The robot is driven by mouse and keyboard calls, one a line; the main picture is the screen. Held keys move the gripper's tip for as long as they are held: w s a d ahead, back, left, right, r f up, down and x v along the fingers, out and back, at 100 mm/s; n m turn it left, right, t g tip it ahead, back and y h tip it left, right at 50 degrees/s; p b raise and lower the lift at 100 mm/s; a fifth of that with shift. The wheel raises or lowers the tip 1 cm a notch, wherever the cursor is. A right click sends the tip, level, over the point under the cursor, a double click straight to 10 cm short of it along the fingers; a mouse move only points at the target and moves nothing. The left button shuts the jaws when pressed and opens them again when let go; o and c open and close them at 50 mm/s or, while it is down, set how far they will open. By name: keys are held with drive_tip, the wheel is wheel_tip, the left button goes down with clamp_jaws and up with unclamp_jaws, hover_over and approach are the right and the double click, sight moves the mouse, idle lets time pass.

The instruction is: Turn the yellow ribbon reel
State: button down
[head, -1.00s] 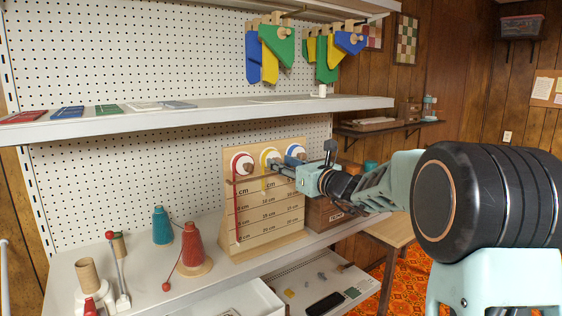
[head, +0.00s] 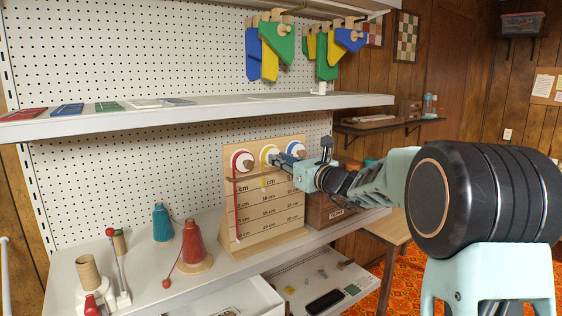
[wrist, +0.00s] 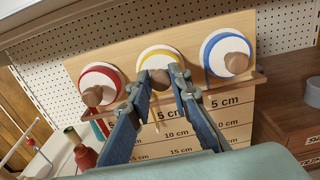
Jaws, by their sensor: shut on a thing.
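The yellow ribbon reel (head: 265,152) is the middle of three reels on an upright wooden board (head: 265,225) on the shelf. In the wrist view it is a white disc with a yellow rim (wrist: 161,54) and a brown wooden knob (wrist: 159,76) at its front. My gripper (wrist: 159,79) reaches the board from the right, its two fingers shut on this knob from both sides. A short length of yellow ribbon (wrist: 152,117) hangs below the reel, partly hidden by the fingers. In the head view my gripper (head: 278,160) covers part of the reel.
The red reel (head: 242,162) stands close on the left, its ribbon hanging far down the scale. The blue reel (wrist: 228,56) is close on the right. Thread cones, including a red one (head: 193,245), stand left of the board. A wooden box (head: 325,212) stands right.

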drive_tip(key=shift+b, duration=0.3)
drive_tip(key=n+b, duration=1.1)
drive_tip(key=b, duration=0.1)
drive_tip(key=n+b, duration=1.1)
drive_tip(key=b, duration=0.1)
drive_tip(key=shift+a+f+b, duration=0.1)
drive_tip(key=shift+f+b, duration=0.1)
drive_tip(key=shift+b, duration=0.2)
drive_tip(key=shift+n, duration=0.3)
drive_tip(key=c, duration=1.8)
unclamp_jaws()
drive_tip(key=shift+s, duration=0.1)
drive_tip(key=v, duration=1.2)
